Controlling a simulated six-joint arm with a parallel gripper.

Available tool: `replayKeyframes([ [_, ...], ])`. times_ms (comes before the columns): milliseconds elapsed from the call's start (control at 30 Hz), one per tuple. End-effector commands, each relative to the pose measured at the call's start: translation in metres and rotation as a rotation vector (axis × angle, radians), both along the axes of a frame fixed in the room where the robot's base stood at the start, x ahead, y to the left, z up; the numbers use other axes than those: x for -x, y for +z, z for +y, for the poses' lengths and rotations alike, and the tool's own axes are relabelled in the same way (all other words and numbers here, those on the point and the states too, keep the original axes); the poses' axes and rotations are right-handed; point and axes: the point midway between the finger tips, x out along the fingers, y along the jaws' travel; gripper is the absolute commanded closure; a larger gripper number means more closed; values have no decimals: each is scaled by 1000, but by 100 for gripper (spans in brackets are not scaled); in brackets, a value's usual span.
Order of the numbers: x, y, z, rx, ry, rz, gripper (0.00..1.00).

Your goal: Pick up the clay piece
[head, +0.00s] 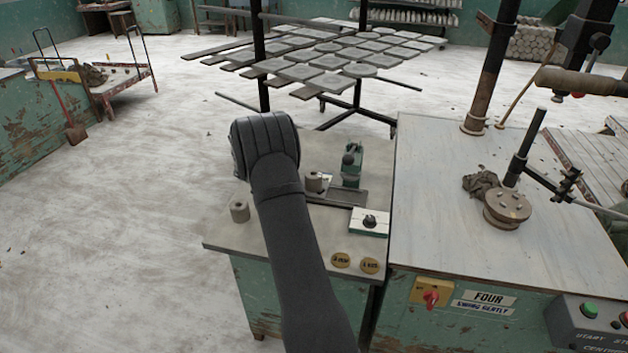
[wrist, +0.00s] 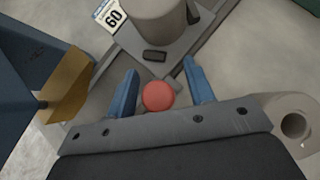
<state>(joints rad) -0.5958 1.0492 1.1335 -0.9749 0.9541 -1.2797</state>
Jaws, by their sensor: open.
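One grey-brown clay piece (head: 314,182), a short cylinder, stands on a dark plate of the device on the small bench. A similar cylinder shows at the top of the wrist view (wrist: 162,18). Another clay piece (head: 239,211) stands near the bench's left edge, its top hole visible. A holed cylinder (wrist: 292,122) is at the right of the wrist view. My gripper (wrist: 161,89) is open, its blue fingers apart below the upper cylinder in the picture. A red round thing (wrist: 158,96) shows between them; I cannot tell what it is. My arm hides the gripper in the head view.
A larger table (head: 440,200) stands close on the right. A tile rack (head: 330,62) is behind.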

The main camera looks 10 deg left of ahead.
Motion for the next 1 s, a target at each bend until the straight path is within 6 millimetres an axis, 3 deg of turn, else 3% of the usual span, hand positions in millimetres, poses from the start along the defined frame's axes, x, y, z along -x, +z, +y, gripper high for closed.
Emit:
replayKeyframes([
  [267, 0, 0, 0, 0, 0, 0, 52],
  [433, 0, 0, 0, 0, 0, 0, 22],
  [467, 0, 0, 0, 0, 0, 0, 21],
  [767, 2, 4, 1, 0, -5, 3, 21],
  [867, 11, 22, 5, 6, -27, 22, 21],
  [1000, 38, 72, 9, 6, -78, 121, 21],
])
